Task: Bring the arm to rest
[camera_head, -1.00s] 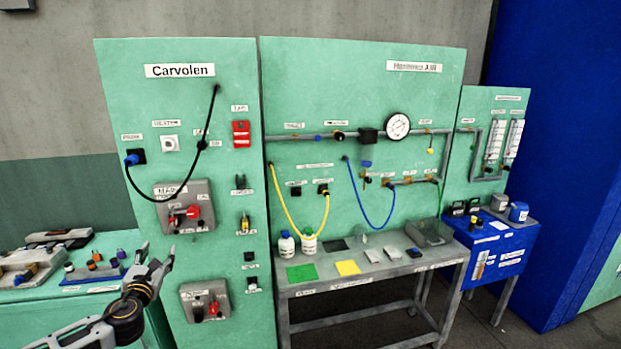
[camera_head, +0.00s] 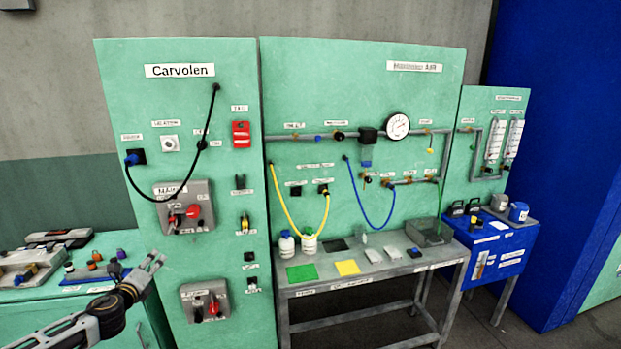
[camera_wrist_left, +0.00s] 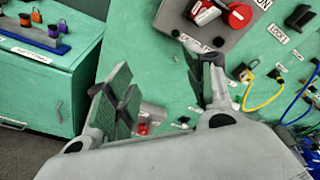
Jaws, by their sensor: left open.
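My left gripper (camera_head: 152,266) is at the lower left in the head view, in front of the green cabinet and the left edge of the Carvolen panel (camera_head: 180,110). It is open, with nothing between its fingers. In the left wrist view its two fingers (camera_wrist_left: 165,95) stand apart, with the green panel behind them. The grey MAIN switch box (camera_head: 184,207) with its red handle is above and right of the gripper; it also shows at the top of the left wrist view (camera_wrist_left: 215,20). My right gripper is not in view.
A lower grey switch box (camera_head: 205,302) is right of the gripper. The green cabinet (camera_wrist_left: 55,85) carries a blue rack (camera_head: 92,275) of small parts. A grey bench (camera_head: 370,275) with bottles and cards stands right, beside a blue table (camera_head: 500,250). Hoses hang on the panels.

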